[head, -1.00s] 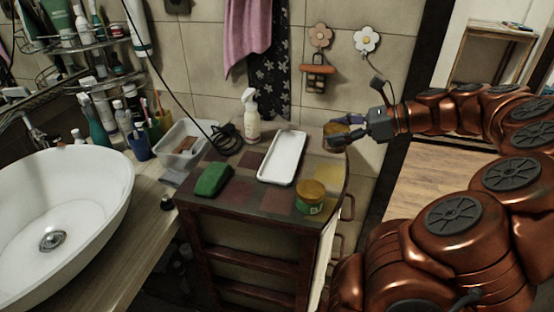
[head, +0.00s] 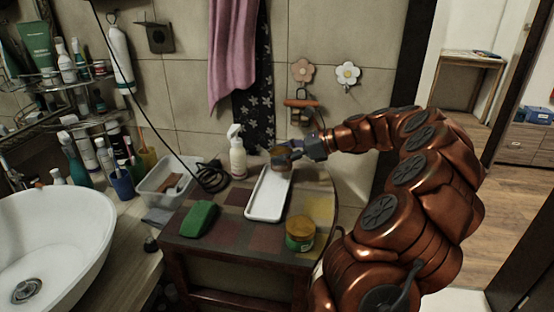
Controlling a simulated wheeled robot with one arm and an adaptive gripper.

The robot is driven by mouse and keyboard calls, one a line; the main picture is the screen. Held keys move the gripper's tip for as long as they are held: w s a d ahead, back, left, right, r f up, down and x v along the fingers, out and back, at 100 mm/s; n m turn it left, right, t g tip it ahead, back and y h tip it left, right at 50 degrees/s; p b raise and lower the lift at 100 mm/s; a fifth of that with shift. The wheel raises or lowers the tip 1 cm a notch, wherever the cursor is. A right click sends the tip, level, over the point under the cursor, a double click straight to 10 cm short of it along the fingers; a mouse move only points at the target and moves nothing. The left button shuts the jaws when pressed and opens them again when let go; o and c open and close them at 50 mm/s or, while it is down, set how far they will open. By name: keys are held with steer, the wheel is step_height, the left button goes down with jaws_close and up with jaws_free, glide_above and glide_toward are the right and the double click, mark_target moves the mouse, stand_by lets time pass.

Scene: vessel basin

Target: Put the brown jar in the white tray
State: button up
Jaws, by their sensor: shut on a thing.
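The brown jar (head: 280,160) is held in my gripper (head: 288,149), which is shut on it. In the head view the jar appears at the far end of the white tray (head: 268,213). I cannot tell whether it touches the tray or hangs just above it. The tray is a long, shallow white rectangle lying on the checkered cabinet top, and its near part is empty. The gripper's fingers hide part of the jar.
A green sponge-like block (head: 199,219) lies to the left. A white spray bottle (head: 237,154) and a dark coiled cable (head: 211,176) are at the back left.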

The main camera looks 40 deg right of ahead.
steer(key=shift+w, duration=1.2)
steer(key=shift+f+p, duration=0.3)
steer(key=shift+f, duration=1.55)
steer(key=o, duration=1.3)
steer(key=shift+f, duration=0.1)
steer(key=shift+c, duration=0.2)
